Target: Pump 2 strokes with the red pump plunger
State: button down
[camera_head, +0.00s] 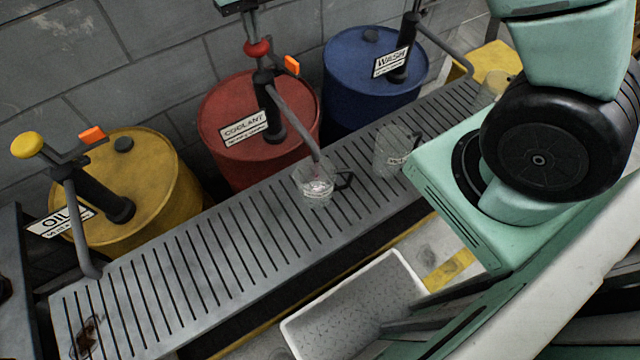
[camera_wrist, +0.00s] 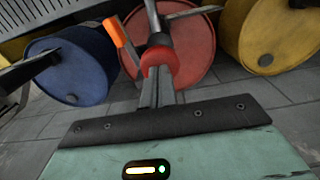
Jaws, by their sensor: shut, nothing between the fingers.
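The red pump plunger (camera_head: 258,47) has a round red knob on a dark rod, rising from the red drum (camera_head: 222,103) labelled COOLANT. My gripper (camera_head: 251,30) is shut and empty, its fingertips right above the knob; contact is hard to judge. In the wrist view, the shut fingers (camera_wrist: 158,90) point at the red knob (camera_wrist: 160,62) and partly overlap it. The coolant spout (camera_head: 292,120) slopes down to a clear jug (camera_head: 318,188) on the slatted bench. Faint whitish contents or glare show in the jug; the level cannot be told.
The slatted bench (camera_head: 200,262) runs along the drums. A yellow OIL drum (camera_head: 150,215) with yellow knob (camera_head: 27,145) stands left, a blue WASH drum (camera_head: 350,75) right. Another clear jug (camera_head: 392,155) is on the bench. An orange tab (camera_head: 292,66) sits beside the red plunger. A white bin (camera_head: 350,295) stands in front.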

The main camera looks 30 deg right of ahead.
aim_at(257, 49)
jog(key=shift+f+b, duration=1.05)
jog(key=shift+f, duration=1.05)
jog(key=shift+s+f, duration=0.1)
jog(key=shift+f, duration=0.2)
jog(key=shift+r, duration=0.1)
jog(key=shift+r+p, duration=2.65)
jog(key=shift+r, duration=0.9)
notch_tip(257, 49, up, 6)
jog(key=p, duration=0.4)
jog(key=shift+p, duration=0.4)
jog(key=shift+a, duration=0.1)
